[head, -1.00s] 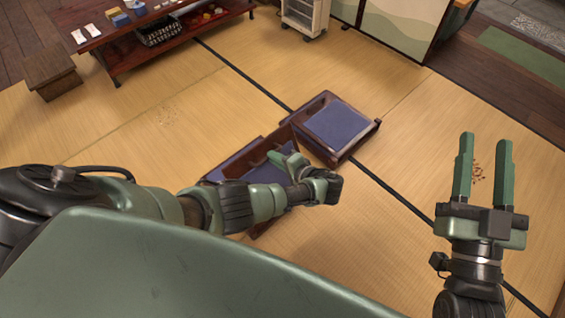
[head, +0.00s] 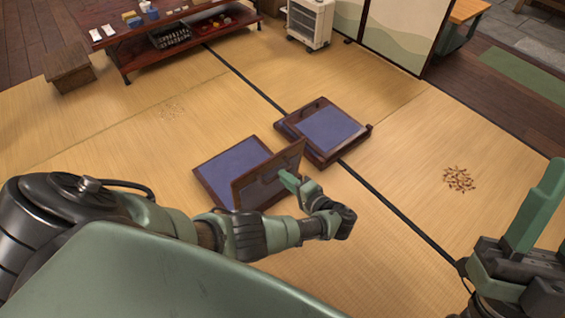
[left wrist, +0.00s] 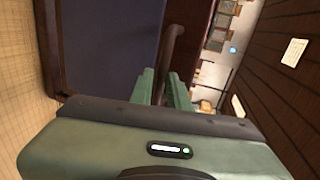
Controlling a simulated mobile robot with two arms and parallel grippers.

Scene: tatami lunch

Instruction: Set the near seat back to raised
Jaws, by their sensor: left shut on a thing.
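The near seat (head: 226,163) has a blue cushion in a dark wooden frame on the tatami. Its wooden back (head: 262,180) stands up from the seat at a steep tilt; the exact angle is hard to tell. My right gripper (head: 535,215) is at the lower right, partly cut off, apparently open and empty.
A second seat (head: 325,130) with a blue cushion lies just behind and right, close to the near seat. A low table (head: 120,55), a wooden stool (head: 70,78) and a white heater (head: 310,24) stand farther back.

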